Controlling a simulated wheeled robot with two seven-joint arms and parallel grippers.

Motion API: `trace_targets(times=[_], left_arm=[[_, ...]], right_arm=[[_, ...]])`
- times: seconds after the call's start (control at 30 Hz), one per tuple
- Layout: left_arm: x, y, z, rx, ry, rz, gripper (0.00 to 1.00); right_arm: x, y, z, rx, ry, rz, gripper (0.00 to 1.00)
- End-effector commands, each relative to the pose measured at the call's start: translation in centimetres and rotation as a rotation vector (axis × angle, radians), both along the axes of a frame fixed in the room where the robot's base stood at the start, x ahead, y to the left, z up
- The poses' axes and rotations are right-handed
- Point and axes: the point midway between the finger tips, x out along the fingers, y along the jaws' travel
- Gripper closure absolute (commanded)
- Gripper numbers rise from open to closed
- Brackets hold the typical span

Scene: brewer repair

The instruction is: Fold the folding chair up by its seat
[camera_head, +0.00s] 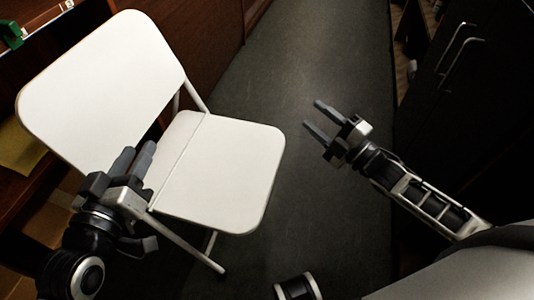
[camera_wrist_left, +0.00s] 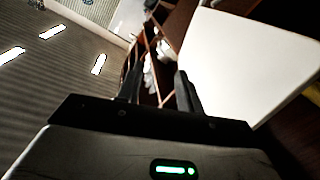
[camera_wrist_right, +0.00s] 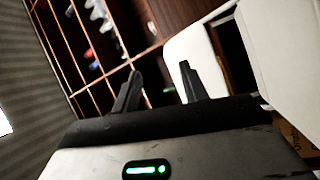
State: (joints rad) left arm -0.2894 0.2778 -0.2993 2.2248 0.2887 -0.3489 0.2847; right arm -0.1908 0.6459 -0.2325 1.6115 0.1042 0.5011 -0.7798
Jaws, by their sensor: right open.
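The white folding chair stands unfolded at the left of the head view, with its backrest (camera_head: 105,75) up and its seat (camera_head: 230,165) out flat. My left gripper (camera_head: 136,152) is open and empty. In the head view it overlaps the lower backrest and the seat's left edge; I cannot tell whether it touches. In the left wrist view a large white chair panel (camera_wrist_left: 245,60) lies right of the fingers. My right gripper (camera_head: 313,116) is open and empty, right of the seat and apart from it. White chair parts (camera_wrist_right: 195,55) also show in the right wrist view, beyond and right of the fingers.
A dark grey floor strip (camera_head: 310,60) runs clear beyond and right of the chair. A dark cabinet with metal handles (camera_head: 460,50) stands at the right. Brown wooden furniture (camera_head: 205,30) is behind the chair, and a shelf with a yellowish item (camera_head: 20,150) is at the left.

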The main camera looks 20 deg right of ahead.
Motion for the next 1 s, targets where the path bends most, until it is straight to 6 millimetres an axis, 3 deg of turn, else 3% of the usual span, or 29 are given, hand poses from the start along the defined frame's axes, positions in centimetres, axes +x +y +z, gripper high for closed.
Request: trace_targets(times=[0.03, 0.1, 0.2, 0.3, 0.4, 0.53, 1.0], left_arm=[[-2.3, -0.7, -4.7, 0.030, 0.035, -0.015, 0.64], [-4.6, -1.4, -7.3, 0.076, 0.069, -0.036, 0.64], [-7.0, -2.1, -9.5, 0.125, 0.102, -0.058, 0.64], [-8.4, -2.4, -10.6, 0.152, 0.120, -0.071, 0.64], [-9.0, -2.5, -10.8, 0.162, 0.125, -0.077, 0.64], [-8.9, -2.6, -10.6, 0.148, 0.122, -0.080, 0.64], [-8.7, -3.3, -10.2, 0.008, 0.096, -0.096, 0.64]], right_arm=[[-2.5, 1.1, -7.0, -0.079, 0.015, 0.017, 0.56], [-5.4, 2.4, -11.9, -0.179, 0.012, 0.044, 0.56], [-8.7, 3.9, -16.7, -0.282, 0.002, 0.078, 0.56], [-10.9, 4.7, -19.1, -0.343, -0.008, 0.102, 0.56], [-11.5, 5.3, -19.8, -0.367, -0.016, 0.113, 0.56], [-10.3, 6.1, -19.8, -0.371, -0.021, 0.113, 0.56], [-2.0, 11.6, -20.0, -0.369, -0.020, 0.112, 0.56]])
